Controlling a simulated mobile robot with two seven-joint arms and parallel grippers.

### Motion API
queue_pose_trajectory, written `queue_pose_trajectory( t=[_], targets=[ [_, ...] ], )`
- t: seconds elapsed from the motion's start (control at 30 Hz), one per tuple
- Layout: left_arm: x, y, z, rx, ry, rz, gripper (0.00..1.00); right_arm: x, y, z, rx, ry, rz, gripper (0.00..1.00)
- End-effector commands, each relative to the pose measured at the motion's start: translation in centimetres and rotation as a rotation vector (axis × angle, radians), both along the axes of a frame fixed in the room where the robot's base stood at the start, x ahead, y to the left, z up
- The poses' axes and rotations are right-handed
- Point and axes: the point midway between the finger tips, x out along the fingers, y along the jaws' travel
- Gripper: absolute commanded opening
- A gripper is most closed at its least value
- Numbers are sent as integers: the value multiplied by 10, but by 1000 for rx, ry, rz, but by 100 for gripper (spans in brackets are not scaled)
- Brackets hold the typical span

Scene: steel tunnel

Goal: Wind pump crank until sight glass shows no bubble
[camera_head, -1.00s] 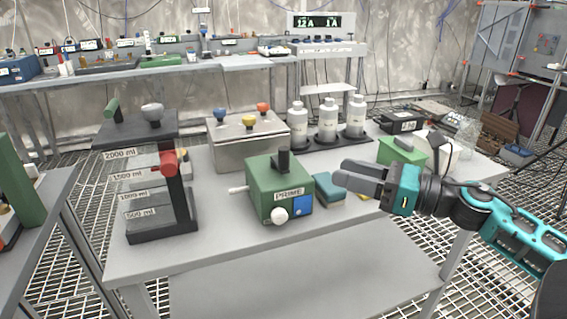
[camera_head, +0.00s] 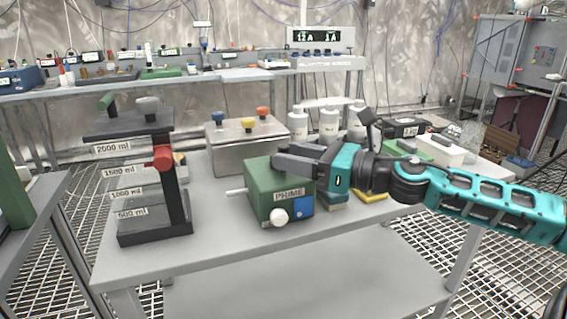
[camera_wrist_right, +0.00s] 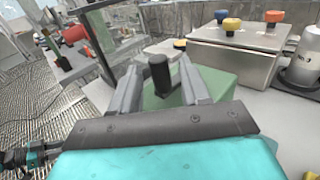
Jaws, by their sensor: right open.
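The pump is a green box (camera_head: 265,196) with a PRIME label, on the grey table. Its front has a white knob (camera_head: 279,216) and a blue square (camera_head: 303,207); a pale rod sticks out on its left. My right gripper (camera_head: 282,160) is open over its top and hides the black upright handle in the head view. In the right wrist view the black handle (camera_wrist_right: 159,74) stands between the open fingers (camera_wrist_right: 160,82), with a gap on each side. I cannot make out a bubble. A dark and teal part, perhaps my left gripper, shows small at the wrist view's lower left.
A clear tank (camera_head: 140,190) with ml marks and a red knob stands left of the pump. A steel box (camera_head: 243,152) with coloured knobs is behind it, and white bottles (camera_head: 329,122) are behind my gripper. A yellow item (camera_head: 372,196) lies under my arm. The table front is clear.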

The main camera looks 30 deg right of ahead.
Motion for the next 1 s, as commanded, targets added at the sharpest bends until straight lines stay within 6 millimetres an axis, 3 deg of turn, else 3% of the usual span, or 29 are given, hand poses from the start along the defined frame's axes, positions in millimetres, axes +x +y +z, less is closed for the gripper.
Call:
queue_pose_trajectory(
  t=[0.4,0.9,1.0],
  targets=[
    [4,-5,4,-14,-10,3,43,17,10,1,3,-2,1,46],
    [3,-5,2,-12,-8,1,43,20,12,0,2,1,-1,46],
    [3,-4,2,-11,-7,0,43,20,12,0,2,1,-1,36]
  ],
)
